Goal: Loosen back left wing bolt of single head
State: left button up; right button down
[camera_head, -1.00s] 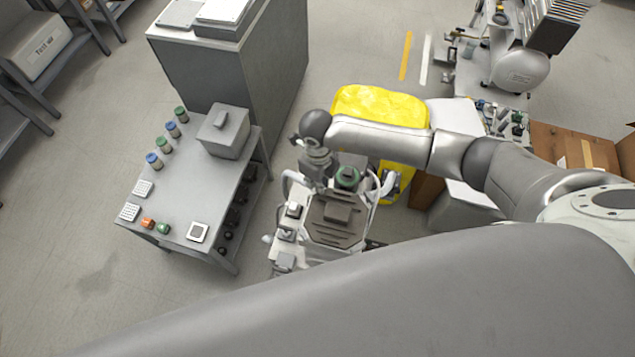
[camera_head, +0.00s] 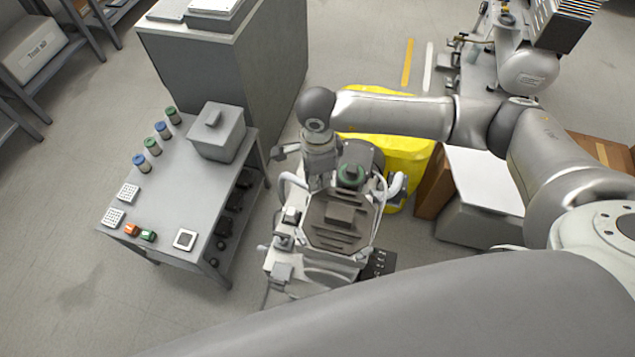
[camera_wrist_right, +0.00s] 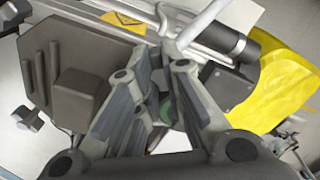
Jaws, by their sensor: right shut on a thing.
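The single head compressor (camera_head: 338,214) stands on the floor in the middle of the head view, with a dark ribbed top and a green ring (camera_head: 351,176) behind it. My right gripper (camera_head: 317,182) points down at its back left corner. In the right wrist view my right gripper (camera_wrist_right: 162,72) has its two fingers close together, shut on a small part that I take to be the back left wing bolt. The fingers hide most of it. Compressor housing (camera_wrist_right: 108,60) shows left of the fingers. My left gripper is out of view.
A grey table (camera_head: 165,215) with a lidded box (camera_head: 217,131) and several jars stands at the left. A yellow object (camera_head: 405,158) lies behind the compressor, and a white-topped box (camera_head: 485,180) is to its right. Bare floor separates table and compressor.

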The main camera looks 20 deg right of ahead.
jog(key=shift+n+b, duration=1.1)
jog(key=c, duration=1.8)
grip_release()
jog(key=shift+r, duration=0.1)
notch_tip(320, 180, up, 12)
jog(key=shift+f, duration=0.1)
